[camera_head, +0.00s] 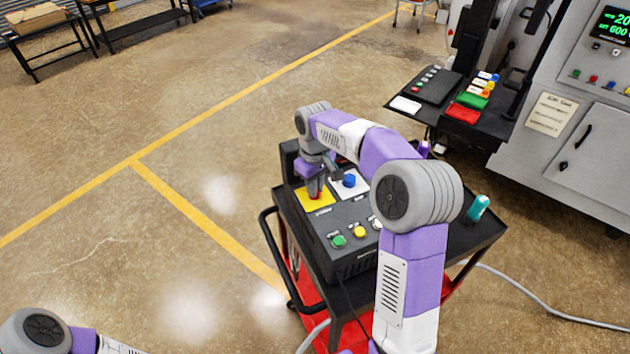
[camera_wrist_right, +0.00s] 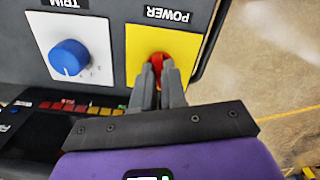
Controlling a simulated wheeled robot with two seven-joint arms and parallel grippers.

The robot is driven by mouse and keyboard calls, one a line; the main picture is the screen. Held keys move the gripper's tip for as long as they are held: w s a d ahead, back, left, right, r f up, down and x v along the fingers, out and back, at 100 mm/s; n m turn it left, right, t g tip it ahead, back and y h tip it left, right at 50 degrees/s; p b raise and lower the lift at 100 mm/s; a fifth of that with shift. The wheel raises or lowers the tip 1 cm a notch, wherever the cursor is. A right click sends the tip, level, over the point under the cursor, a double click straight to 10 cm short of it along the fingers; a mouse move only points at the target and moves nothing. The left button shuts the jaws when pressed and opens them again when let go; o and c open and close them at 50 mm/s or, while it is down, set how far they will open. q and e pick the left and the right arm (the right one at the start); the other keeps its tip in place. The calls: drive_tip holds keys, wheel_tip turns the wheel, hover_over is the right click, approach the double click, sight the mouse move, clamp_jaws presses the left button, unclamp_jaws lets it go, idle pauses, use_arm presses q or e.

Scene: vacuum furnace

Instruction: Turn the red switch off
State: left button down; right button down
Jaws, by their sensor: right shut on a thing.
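The red switch (camera_wrist_right: 158,58) sits on a yellow plate (camera_wrist_right: 190,45) labelled POWER, on a dark control box (camera_head: 346,262). In the head view the yellow plate (camera_head: 318,206) is at the box's far left corner. My right gripper (camera_wrist_right: 158,68) is shut on the red switch; its fingers hide much of it, and its exact angle cannot be told. In the head view my right gripper (camera_head: 315,190) reaches down onto the switch. Part of my left arm shows at the lower left of the head view; its gripper is out of frame.
A blue knob (camera_wrist_right: 69,57) on a white TRIM plate (camera_wrist_right: 95,35) is beside the yellow plate. Green (camera_head: 338,241) and yellow (camera_head: 360,231) buttons are nearer on the box, which rests on a black cart (camera_head: 480,238). The furnace cabinet (camera_head: 560,130) stands at right. Floor at left is clear.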

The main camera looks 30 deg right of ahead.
drive_tip(key=shift+n+p, duration=0.4)
drive_tip(key=shift+n, duration=0.7)
drive_tip(key=c, duration=1.2)
unclamp_jaws()
wheel_tip(320, 180, up, 8)
drive_tip(key=shift+f, duration=0.2)
